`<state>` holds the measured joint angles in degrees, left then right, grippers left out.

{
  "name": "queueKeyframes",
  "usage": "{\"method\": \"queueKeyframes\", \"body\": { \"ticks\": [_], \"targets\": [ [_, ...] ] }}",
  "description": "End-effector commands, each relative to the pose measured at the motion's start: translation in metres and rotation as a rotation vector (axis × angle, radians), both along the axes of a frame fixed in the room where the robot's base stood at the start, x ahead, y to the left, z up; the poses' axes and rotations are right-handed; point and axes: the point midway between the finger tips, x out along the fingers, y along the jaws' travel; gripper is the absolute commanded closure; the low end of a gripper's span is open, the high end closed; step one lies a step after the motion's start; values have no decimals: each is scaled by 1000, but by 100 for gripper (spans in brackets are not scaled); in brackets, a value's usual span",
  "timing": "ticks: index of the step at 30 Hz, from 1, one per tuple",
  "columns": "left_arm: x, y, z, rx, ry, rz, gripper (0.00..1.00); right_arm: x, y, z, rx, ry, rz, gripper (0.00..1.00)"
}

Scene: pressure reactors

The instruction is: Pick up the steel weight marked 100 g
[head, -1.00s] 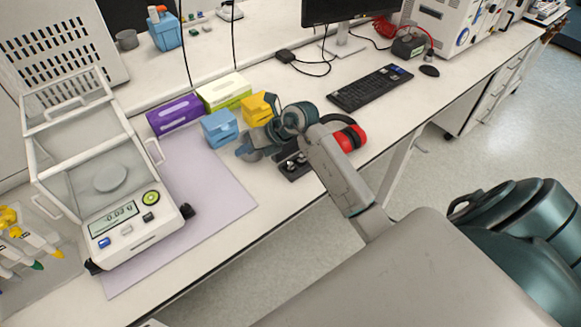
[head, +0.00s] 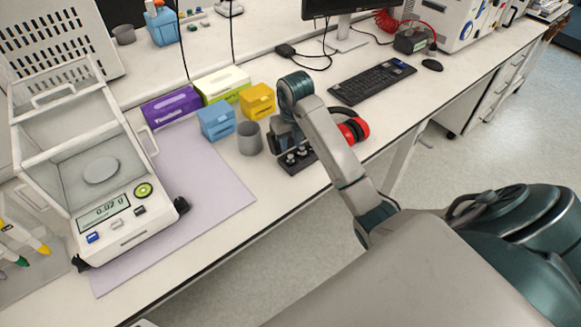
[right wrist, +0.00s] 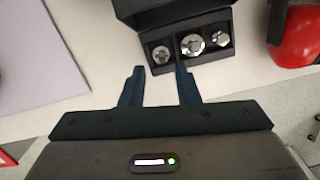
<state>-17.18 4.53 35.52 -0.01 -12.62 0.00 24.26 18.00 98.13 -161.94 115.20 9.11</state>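A black weight box (head: 297,168) stands open on the bench near its front edge. In the right wrist view the box (right wrist: 174,68) holds three shiny steel weights in separate compartments: a left one (right wrist: 160,54), a middle one (right wrist: 192,43) that looks largest, and a right one (right wrist: 219,38). I cannot read their markings. My right gripper (right wrist: 160,82) is open and empty, its two fingers pointing toward the box, with the left weight nearly between their line. In the head view the right wrist hides part of the box. My left gripper is not in view.
A grey cup (head: 249,138) stands just left of the box, and red ear muffs (head: 354,130) lie to its right. Blue (head: 216,122) and yellow (head: 257,101) boxes are behind. A glass-shielded balance (head: 112,210) stands on a lilac mat (head: 215,190) at left.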

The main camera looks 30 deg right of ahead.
Motion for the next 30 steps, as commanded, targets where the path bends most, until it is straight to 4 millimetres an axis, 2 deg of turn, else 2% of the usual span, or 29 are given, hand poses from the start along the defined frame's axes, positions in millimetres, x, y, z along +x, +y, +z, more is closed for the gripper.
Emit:
{"method": "queueKeyframes", "body": {
  "ticks": [5, 7, 8, 10, 15, 22, 23, 27, 30],
  "targets": [
    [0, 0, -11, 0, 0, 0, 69, 0, 0, -15, 0, 0, 0, 71],
    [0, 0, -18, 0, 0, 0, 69, 0, -1, -27, 0, 2, 0, 71],
    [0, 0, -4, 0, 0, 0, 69, 0, -1, -23, 2, 5, 0, 71],
    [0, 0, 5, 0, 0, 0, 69, -1, -1, -33, 2, 5, 1, 71],
    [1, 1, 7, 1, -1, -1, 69, 2, -1, -53, 1, 1, 0, 71],
    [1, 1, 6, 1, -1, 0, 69, 3, -2, -56, 1, -1, 1, 71],
    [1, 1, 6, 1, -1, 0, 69, 3, -2, -56, 1, -1, 1, 73],
    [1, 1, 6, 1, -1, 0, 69, 3, -2, -56, 1, -1, 1, 100],
    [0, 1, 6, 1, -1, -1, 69, 3, -2, -56, 1, -1, 1, 100]
  ]
}}
